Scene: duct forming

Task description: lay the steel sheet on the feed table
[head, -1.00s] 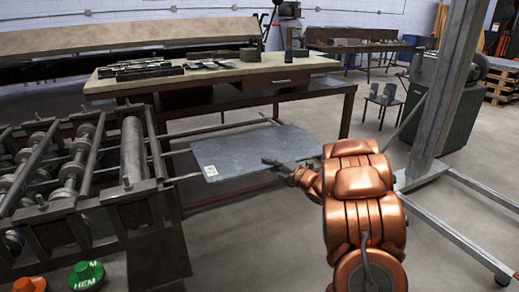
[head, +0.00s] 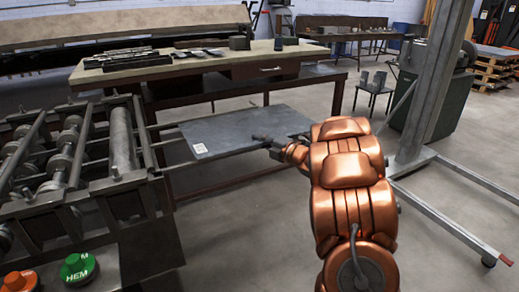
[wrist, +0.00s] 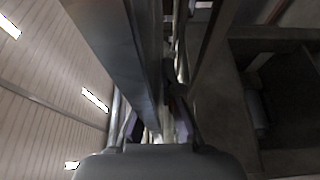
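The steel sheet (head: 225,130) is a flat grey plate with a white label at its near left corner. In the head view it lies roughly level over the rails of the feed table (head: 166,169), to the right of the roller machine. Whether it rests on the rails or hangs just above them I cannot tell. My gripper (head: 264,140) is at the sheet's near right edge and appears shut on it. In the wrist view the sheet (wrist: 115,50) runs away from between the fingers (wrist: 158,130), seen at a steep angle. The finger contact is dark and partly hidden.
The roller machine (head: 122,142) stands at the left, with a green button (head: 78,267) and an orange button (head: 18,281) in front. A workbench (head: 200,62) with metal parts stands behind the sheet. A grey post (head: 432,85) with floor legs stands at the right. Open floor lies between.

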